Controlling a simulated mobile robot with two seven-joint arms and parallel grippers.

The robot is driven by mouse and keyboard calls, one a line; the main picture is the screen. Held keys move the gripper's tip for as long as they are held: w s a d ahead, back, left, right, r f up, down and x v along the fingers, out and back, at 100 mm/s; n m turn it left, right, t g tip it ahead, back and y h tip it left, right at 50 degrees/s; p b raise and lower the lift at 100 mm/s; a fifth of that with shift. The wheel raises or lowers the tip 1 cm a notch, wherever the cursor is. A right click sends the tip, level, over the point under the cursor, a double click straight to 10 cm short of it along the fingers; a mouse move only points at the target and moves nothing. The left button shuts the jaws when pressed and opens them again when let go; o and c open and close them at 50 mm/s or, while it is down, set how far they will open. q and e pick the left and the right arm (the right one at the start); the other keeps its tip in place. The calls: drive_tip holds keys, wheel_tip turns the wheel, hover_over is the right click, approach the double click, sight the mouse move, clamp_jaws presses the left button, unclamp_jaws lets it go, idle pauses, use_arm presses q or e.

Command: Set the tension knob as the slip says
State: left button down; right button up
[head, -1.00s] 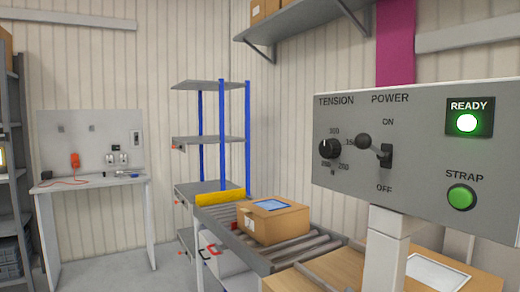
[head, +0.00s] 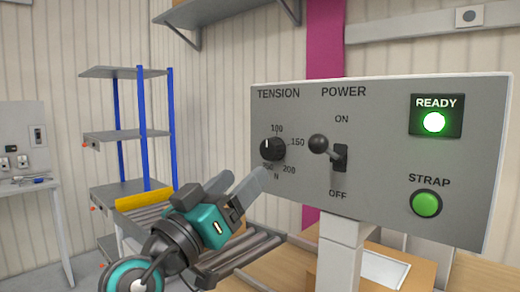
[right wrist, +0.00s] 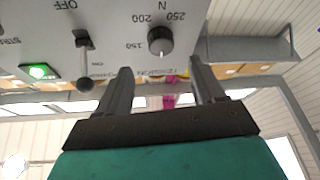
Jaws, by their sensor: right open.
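The black tension knob (head: 272,148) is on the grey control panel (head: 380,190), ringed by numbers. 100, 150 and 200 read clearly; the lower-left number is partly covered by my gripper. My right gripper (head: 246,177) is open and empty, just below and left of the knob. In the right wrist view the panel is upside down, and the knob (right wrist: 160,40) lies beyond the gap between the open fingers (right wrist: 162,68), apart from them. No readable slip shows. My left gripper is out of view.
The power lever (head: 320,145) sits right of the knob. The green READY lamp (head: 434,122) is lit, and the green STRAP button (head: 426,203) is below it. A roller conveyor (head: 235,252) and a shelf rack (head: 125,137) stand behind my right arm.

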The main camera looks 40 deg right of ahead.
sight(267, 153)
drive_tip(key=p+x, duration=0.2)
drive_tip(key=x, duration=0.6)
drive_tip(key=shift+w+d, duration=0.15)
drive_tip(key=shift+d, duration=0.05)
drive_tip(key=c, duration=1)
drive_tip(key=shift+c, duration=0.3)
